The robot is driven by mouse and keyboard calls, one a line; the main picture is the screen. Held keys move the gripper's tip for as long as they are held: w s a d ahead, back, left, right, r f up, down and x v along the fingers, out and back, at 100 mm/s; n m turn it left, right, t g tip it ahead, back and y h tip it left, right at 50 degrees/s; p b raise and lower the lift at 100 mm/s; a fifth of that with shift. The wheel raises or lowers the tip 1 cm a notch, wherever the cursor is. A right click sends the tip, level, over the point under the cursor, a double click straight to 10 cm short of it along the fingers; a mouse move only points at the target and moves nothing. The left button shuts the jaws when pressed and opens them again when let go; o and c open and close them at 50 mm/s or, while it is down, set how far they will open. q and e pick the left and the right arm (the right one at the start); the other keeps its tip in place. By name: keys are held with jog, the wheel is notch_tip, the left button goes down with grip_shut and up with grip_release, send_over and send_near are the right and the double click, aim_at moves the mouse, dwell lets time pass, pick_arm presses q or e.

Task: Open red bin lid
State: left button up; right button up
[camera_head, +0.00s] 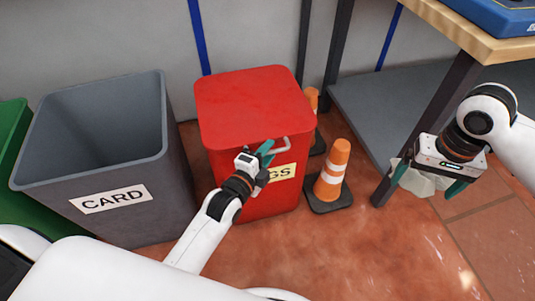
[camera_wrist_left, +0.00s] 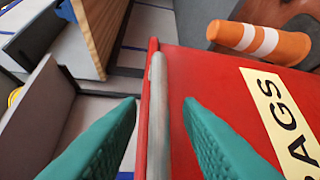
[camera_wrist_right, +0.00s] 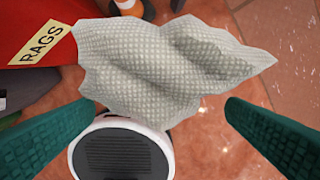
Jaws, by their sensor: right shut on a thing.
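The red bin (camera_head: 250,120) stands in the middle of the head view with its red lid (camera_head: 250,95) closed. A pale grey bar handle (camera_head: 278,143) runs along the lid's front edge. My left gripper (camera_head: 266,152) is at this handle. In the left wrist view the handle (camera_wrist_left: 158,110) lies between the open teal fingers (camera_wrist_left: 162,108), with gaps visible on both sides. The bin's label reads RAGS in the right wrist view (camera_wrist_right: 40,45). My right gripper (camera_head: 428,180) is shut on a crumpled whitish cloth (camera_wrist_right: 175,65), held up at the right, away from the bin.
A grey CARD bin (camera_head: 120,225), open-topped, stands left of the red bin, with a green bin (camera_head: 12,125) beyond. An orange traffic cone (camera_head: 334,168) stands close to the red bin's right. A workbench (camera_head: 470,32) with a blue object (camera_head: 505,15) is at upper right.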

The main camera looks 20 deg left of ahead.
pick_arm(q)
jog(key=shift+w, duration=0.2)
grip_shut()
